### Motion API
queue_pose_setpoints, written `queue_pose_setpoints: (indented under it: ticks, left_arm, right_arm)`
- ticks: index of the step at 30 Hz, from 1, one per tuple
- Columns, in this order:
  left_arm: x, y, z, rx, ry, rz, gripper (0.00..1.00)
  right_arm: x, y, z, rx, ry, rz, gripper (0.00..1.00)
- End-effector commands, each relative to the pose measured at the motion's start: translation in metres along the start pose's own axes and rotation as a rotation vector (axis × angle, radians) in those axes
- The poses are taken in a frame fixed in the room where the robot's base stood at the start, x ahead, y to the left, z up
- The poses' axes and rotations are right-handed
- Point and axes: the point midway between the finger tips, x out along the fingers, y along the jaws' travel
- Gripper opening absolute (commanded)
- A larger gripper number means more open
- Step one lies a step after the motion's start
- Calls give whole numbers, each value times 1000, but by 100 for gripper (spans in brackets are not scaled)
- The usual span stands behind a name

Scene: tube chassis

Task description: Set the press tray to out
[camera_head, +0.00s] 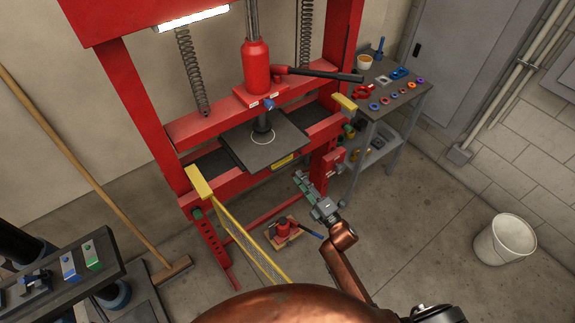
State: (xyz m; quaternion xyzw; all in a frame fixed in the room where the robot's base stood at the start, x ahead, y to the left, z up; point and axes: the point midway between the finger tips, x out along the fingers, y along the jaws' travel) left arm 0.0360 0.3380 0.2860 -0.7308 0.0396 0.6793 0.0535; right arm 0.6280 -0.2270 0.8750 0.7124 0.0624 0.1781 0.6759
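The press tray (238,150) is a flat dark plate on the bed of the red press (140,110). It lies under the ram (263,122), with a pale ring marked at its middle. Its front part overlaps the press's front beam, where a yellow label (282,162) shows. My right gripper (299,178) is in front of the press, right of and nearer than the tray, apart from it in the picture. Whether its fingers are open is unclear. My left gripper is not in view.
A yellow mesh guard (245,243) stands out from the press's front left. A grey tool cart (372,108) is at the right. A small red jack (283,228) sits on the floor below my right gripper. A broom (95,165) leans left; a white bucket (505,240) stands right.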

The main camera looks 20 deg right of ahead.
Motion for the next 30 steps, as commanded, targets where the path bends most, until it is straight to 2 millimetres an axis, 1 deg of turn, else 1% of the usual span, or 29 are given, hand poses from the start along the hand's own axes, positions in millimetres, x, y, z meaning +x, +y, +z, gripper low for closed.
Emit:
queue_pose_setpoints:
  ticks: [1, 3, 5, 12, 16, 21, 28, 30]
  left_arm:
    - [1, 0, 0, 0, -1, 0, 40]
    - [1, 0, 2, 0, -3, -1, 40]
    - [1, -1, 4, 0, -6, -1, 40]
    - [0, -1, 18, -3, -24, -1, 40]
    - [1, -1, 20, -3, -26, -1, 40]
    - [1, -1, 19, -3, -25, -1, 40]
    - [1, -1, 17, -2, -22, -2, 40]
    - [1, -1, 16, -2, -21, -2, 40]
  right_arm:
    - [4, 6, -2, -17, 7, 14, 24]
    - [11, 10, -2, -26, 10, 21, 24]
    - [19, 11, -3, -25, 11, 22, 24]
    - [57, 11, -3, -22, 10, 20, 24]
    - [72, 10, -3, -22, 9, 18, 24]
    - [80, 10, -2, -21, 7, 17, 24]
    - [80, 10, -2, -21, 7, 16, 24]
    - [80, 10, -2, -20, 7, 16, 20]
